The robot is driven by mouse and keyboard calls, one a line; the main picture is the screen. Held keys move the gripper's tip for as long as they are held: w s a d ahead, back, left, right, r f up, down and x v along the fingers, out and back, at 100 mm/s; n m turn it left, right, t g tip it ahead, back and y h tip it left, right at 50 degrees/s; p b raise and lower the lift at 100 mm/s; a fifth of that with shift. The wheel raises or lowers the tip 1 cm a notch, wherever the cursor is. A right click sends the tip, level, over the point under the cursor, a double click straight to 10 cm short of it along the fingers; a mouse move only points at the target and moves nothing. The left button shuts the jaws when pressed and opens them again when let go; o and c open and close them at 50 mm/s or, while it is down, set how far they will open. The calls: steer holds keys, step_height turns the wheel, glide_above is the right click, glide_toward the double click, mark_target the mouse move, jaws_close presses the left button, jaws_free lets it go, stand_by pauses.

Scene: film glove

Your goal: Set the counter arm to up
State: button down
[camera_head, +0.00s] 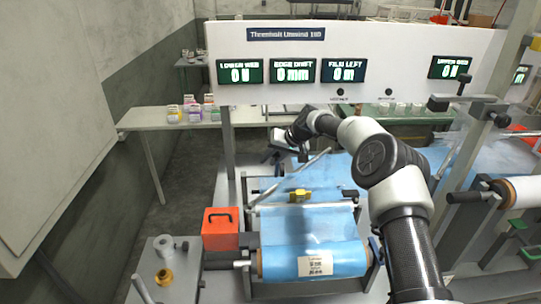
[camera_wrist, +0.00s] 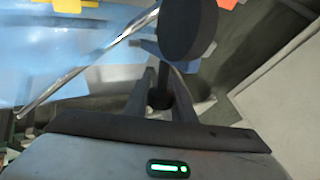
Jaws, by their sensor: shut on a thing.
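A thin silver rod (camera_head: 318,160) slants up to the right beside my gripper (camera_head: 303,154). It also crosses the upper left of the wrist view (camera_wrist: 90,65). I take it to be the counter arm, but no label confirms this. In the wrist view a round black knob (camera_wrist: 188,28) with a dark stem stands at my gripper (camera_wrist: 163,80). My gripper is shut on this dark stem between its two fingers. Whether the knob joins the silver rod is hidden.
Blue film (camera_head: 320,226) runs over a roll below, with a yellow piece (camera_head: 299,195) above it. An orange box (camera_head: 220,229) stands at the lower left. A long white panel with displays (camera_head: 293,71) spans the back. A table (camera_head: 150,118) stands behind left.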

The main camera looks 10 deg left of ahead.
steer(key=shift+f, duration=0.1)
stand_by(0.4)
steer(key=c, duration=1.5)
jaws_free()
steer(key=b+v, duration=0.2)
steer(key=v, duration=1.5)
steer(key=shift+w+r, duration=0.1)
steer(key=shift+r, duration=0.25)
